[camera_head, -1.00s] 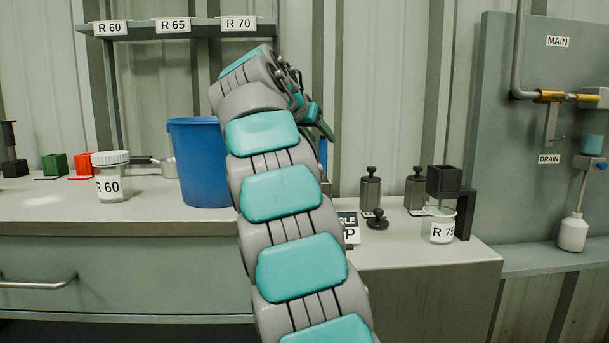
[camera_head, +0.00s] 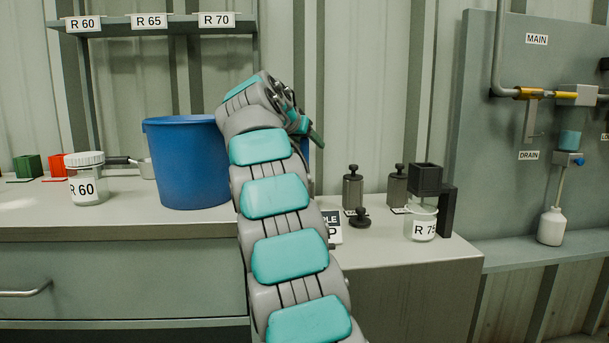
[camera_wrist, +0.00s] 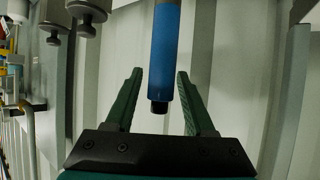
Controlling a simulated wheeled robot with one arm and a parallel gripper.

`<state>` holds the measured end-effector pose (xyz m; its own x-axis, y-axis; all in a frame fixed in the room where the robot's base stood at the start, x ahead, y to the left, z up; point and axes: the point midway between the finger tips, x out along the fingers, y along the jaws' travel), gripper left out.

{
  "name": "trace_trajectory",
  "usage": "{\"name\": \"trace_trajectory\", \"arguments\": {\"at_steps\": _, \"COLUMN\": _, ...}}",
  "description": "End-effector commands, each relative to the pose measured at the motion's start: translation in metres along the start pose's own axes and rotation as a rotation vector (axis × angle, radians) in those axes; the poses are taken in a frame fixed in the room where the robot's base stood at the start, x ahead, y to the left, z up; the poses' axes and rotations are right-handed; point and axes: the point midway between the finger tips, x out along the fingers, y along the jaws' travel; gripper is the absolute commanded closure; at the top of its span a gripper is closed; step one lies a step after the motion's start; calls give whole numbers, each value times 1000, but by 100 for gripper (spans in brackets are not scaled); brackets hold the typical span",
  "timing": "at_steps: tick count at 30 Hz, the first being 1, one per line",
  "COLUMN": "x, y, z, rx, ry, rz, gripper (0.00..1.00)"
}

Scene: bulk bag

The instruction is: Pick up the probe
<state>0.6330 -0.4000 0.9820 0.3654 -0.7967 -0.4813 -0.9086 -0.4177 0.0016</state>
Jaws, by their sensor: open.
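A blue rod with a dark end, which looks like the probe (camera_wrist: 165,50), shows in the wrist view. Its dark end lies in the picture between the two green fingers of my gripper (camera_wrist: 160,74). The fingers are apart, with gaps on both sides of the rod. I cannot tell how deep it sits between them. In the head view a sliver of blue shows just behind my gripper (camera_head: 312,133), at the back of the bench. My arm hides most of it there.
A blue bucket (camera_head: 185,165) stands close left of my arm. A jar R 60 (camera_head: 87,185) is farther left. Grey weights (camera_head: 352,188), a small black knob (camera_head: 359,218) and a jar R 75 (camera_head: 422,222) with a black block on it are at right. A shelf (camera_head: 180,28) hangs above.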

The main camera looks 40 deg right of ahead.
Motion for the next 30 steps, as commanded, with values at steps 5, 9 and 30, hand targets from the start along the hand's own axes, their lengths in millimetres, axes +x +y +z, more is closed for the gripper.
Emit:
{"name": "trace_trajectory", "arguments": {"at_steps": 5, "x": -1, "y": 0, "z": -1, "rx": 1, "ry": 1, "rz": -1, "gripper": 48}}
{"name": "trace_trajectory", "arguments": {"at_steps": 9, "x": -1, "y": 0, "z": -1, "rx": 1, "ry": 2, "rz": -1, "gripper": 64}}
{"name": "trace_trajectory", "arguments": {"at_steps": 30, "x": -1, "y": 0, "z": -1, "rx": 1, "ry": 2, "rz": -1, "gripper": 100}}
